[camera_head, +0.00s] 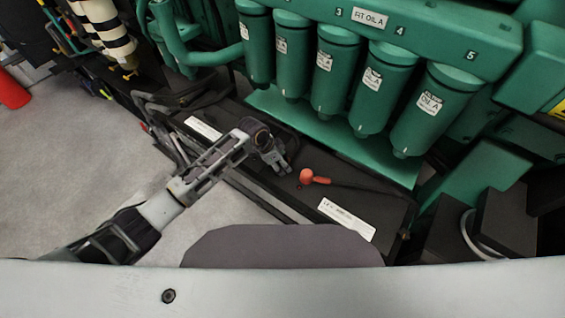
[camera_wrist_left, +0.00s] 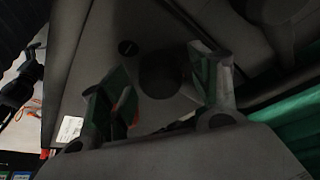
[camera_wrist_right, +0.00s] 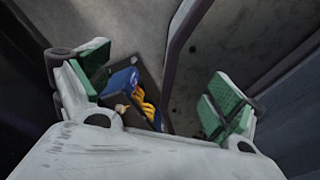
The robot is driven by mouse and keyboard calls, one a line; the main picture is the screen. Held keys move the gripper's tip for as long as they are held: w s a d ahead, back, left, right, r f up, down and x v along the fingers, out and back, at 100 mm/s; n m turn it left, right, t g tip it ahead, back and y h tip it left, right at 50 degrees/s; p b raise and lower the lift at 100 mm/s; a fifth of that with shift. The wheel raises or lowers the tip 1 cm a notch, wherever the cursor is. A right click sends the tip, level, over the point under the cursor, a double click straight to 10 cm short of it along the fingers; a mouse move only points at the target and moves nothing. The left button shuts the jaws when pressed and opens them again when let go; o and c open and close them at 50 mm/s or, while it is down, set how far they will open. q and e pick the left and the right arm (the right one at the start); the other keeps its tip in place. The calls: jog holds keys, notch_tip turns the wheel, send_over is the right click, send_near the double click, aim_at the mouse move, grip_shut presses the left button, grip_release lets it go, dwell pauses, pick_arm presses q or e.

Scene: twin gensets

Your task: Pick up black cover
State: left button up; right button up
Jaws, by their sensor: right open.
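A dark round shape (camera_wrist_left: 160,75) lies on a dark flat surface between my left fingers in the left wrist view. It may be the black cover, but the picture is too dark to be sure. My left gripper (camera_wrist_left: 162,100) is open, with a clear gap between its fingers. I cannot make out a cover there. My right gripper (camera_wrist_right: 158,98) is open and empty in the right wrist view; the head view does not show it.
Several green filter canisters (camera_head: 323,75) hang above the base. White labels (camera_head: 347,219) lie on the dark base (camera_head: 285,195). Blue and yellow items (camera_wrist_right: 140,92) lie beyond the right fingers. Grey floor (camera_head: 70,165) is open at left.

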pick_arm(q)
jog(key=c, duration=0.7)
pick_arm(e)
jog(key=shift+w, duration=0.8)
pick_arm(q)
jog(key=shift+r, duration=0.1)
notch_tip(320, 180, up, 8)
jog(key=shift+r, duration=0.95)
pick_arm(e)
jog(key=shift+s+a+r, duration=0.1)
